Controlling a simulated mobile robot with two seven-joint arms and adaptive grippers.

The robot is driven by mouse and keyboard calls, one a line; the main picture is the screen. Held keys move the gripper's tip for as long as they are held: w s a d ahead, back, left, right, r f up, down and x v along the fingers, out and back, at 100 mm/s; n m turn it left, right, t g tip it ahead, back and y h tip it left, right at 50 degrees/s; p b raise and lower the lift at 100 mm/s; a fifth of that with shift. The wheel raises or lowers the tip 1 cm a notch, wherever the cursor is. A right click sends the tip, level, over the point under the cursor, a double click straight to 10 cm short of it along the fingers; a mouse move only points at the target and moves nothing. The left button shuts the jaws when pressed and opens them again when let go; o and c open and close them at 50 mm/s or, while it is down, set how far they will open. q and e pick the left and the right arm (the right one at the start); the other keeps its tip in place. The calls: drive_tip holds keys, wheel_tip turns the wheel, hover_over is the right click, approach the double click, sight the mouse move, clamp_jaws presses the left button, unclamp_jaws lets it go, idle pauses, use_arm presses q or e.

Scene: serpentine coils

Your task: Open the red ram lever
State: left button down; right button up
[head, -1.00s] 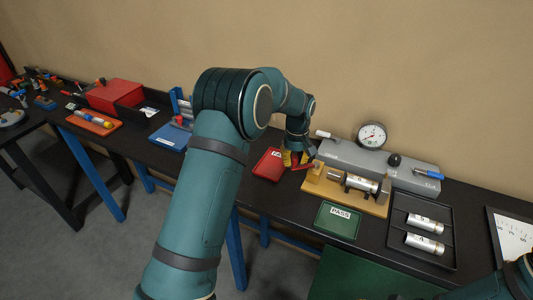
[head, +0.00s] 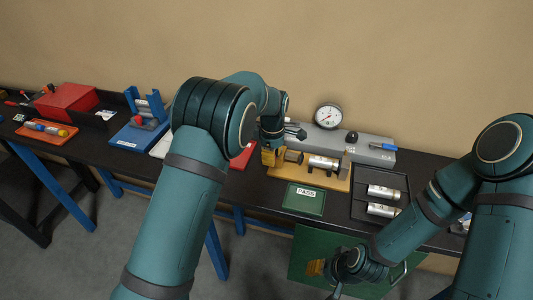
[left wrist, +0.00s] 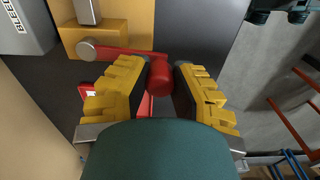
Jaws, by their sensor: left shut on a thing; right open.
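The red ram lever (left wrist: 125,54) shows in the left wrist view. It runs from a round pivot on the tan block of the fixture to a thick red grip (left wrist: 160,78). My left gripper (left wrist: 160,88) is shut on this grip, with a yellow-padded finger on either side. In the head view the lever is hidden behind my left gripper (head: 270,154), which is at the left end of the fixture (head: 285,171). A metal cylinder (head: 323,162) lies in the fixture. My right gripper (head: 328,272) is open, low in front of the bench.
A grey bench unit with a dial gauge (head: 328,117) stands behind the fixture. A green PASS tray (head: 303,198) lies in front of it. A black tray (head: 358,210) with two cylinders is to the right. A red tray (head: 243,156) is just left of my left gripper.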

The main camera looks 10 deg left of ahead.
use_arm(q)
drive_tip(key=shift+s+d+f+n, duration=0.15)
drive_tip(key=shift+d+n, duration=0.25)
drive_tip(key=shift+d, duration=0.1)
drive_tip(key=c, duration=0.8)
unclamp_jaws()
drive_tip(key=shift+o, duration=0.2)
drive_tip(key=shift+r, duration=0.4)
wheel_tip(320, 180, up, 11)
drive_tip(key=shift+r, duration=0.2)
drive_tip(key=shift+f, duration=0.1)
